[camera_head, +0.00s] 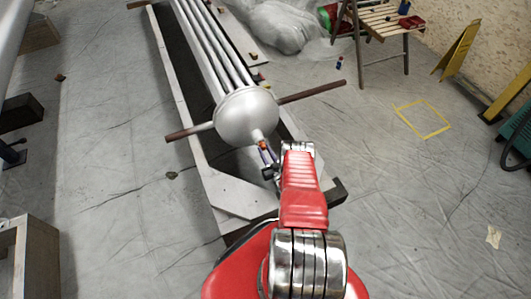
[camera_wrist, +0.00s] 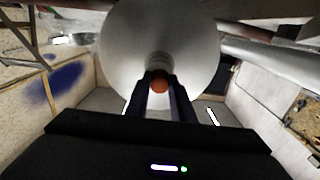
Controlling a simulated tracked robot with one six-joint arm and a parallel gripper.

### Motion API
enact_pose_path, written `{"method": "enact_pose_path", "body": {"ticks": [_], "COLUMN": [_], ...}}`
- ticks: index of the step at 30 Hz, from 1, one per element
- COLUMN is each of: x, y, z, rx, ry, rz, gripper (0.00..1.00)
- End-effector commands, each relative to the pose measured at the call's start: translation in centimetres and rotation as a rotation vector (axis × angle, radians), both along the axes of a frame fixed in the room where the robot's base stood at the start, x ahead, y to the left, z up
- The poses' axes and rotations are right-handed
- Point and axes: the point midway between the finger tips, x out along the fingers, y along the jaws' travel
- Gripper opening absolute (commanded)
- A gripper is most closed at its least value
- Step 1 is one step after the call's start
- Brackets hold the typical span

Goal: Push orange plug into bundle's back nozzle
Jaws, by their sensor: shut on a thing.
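The bundle (camera_head: 246,118) is several long grey tubes ending in a rounded metal cap, lying along a trough. Its back nozzle (camera_head: 257,135) is a short stub on the cap, facing my arm. My gripper (camera_head: 265,156) is at the nozzle, its two dark fingers shut on the orange plug (camera_head: 263,145). In the wrist view the orange plug (camera_wrist: 159,82) sits between the fingertips, in front of the nozzle (camera_wrist: 158,62) at the middle of the round cap (camera_wrist: 190,50). The plug looks lined up with the nozzle; I cannot tell whether it touches or how deep it sits.
The trough (camera_head: 181,121) has raised side walls around the bundle. A brown bar (camera_head: 315,91) crosses under the cap. A wooden chair (camera_head: 383,22) and a yellow sign (camera_head: 458,49) stand at the back right. The sheeted floor (camera_head: 420,190) on the right is mostly clear.

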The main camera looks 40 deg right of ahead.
Motion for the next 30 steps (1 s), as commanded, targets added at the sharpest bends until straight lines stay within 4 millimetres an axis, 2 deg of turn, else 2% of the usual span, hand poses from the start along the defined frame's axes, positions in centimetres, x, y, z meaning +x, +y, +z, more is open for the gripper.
{"method": "enact_pose_path", "body": {"ticks": [24,25,30], "x": [1.1,1.1,1.1], "y": [-0.3,-0.3,-0.3], "z": [0.0,0.0,0.0], "rx": [0.000,0.000,0.000], "ry": [-0.001,-0.001,-0.001], "rz": [0.000,0.000,0.000], "gripper": [0.00,0.24,0.36]}}
